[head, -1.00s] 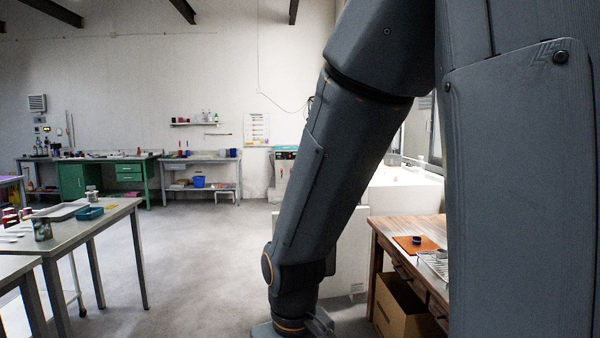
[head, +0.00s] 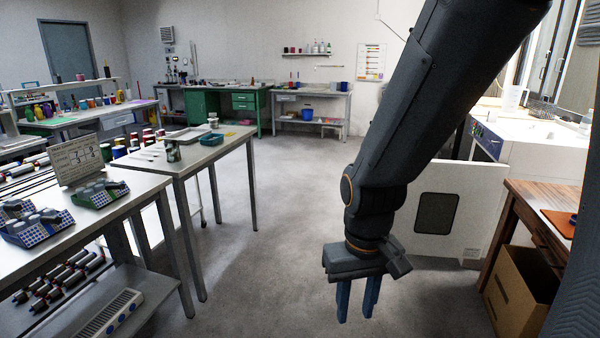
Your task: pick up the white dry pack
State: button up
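I cannot make out a white dry pack for certain in the head view. My gripper (head: 357,300) hangs at the lower middle, pointing down over the bare floor. Its two blue fingers stand apart with a gap between them, and nothing shows in the gap. No table or object touches it.
A grey table (head: 225,146) and a nearer bench (head: 145,190) with boxes and bottles stand at left. A white panel with a dark window (head: 437,213) is behind my gripper. A wooden desk (head: 545,200) with a cardboard box (head: 515,290) below stands at right. Mid-floor is clear.

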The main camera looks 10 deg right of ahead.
aim_at(492, 116)
jog(key=z, duration=0.1)
jog(key=i, duration=1.9)
jog(key=z, duration=0.15)
jog(key=i, duration=1.8)
jog(key=z, duration=0.35)
jog(key=i, duration=1.75)
jog(key=z, duration=0.7)
jog(key=i, duration=1.7)
jog(key=z, duration=1.65)
jog(key=i, duration=1.4)
jog(key=z, duration=0.8)
